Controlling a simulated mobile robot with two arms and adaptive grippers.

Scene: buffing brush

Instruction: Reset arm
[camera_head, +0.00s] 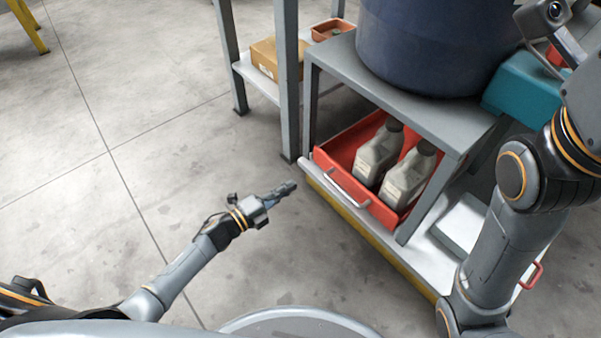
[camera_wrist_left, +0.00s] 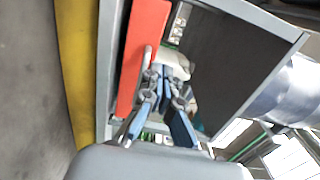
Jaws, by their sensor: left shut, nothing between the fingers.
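My left gripper (camera_head: 290,187) reaches out over the floor in the head view, its fingers shut and empty. It stands left of the red drawer's handle, apart from it. In the left wrist view the gripper (camera_wrist_left: 165,78) shows with its fingers together, in front of the red drawer (camera_wrist_left: 143,60). My right arm comes up along the right side of the head view; its gripper is outside the picture.
A cart (camera_head: 430,115) carries a large dark blue drum (camera_head: 430,45) on top. Below, the red drawer (camera_head: 336,157) holds two grey jugs (camera_head: 378,155). A teal box (camera_head: 520,88) is at right. A cardboard box (camera_head: 272,58) lies on a shelf behind.

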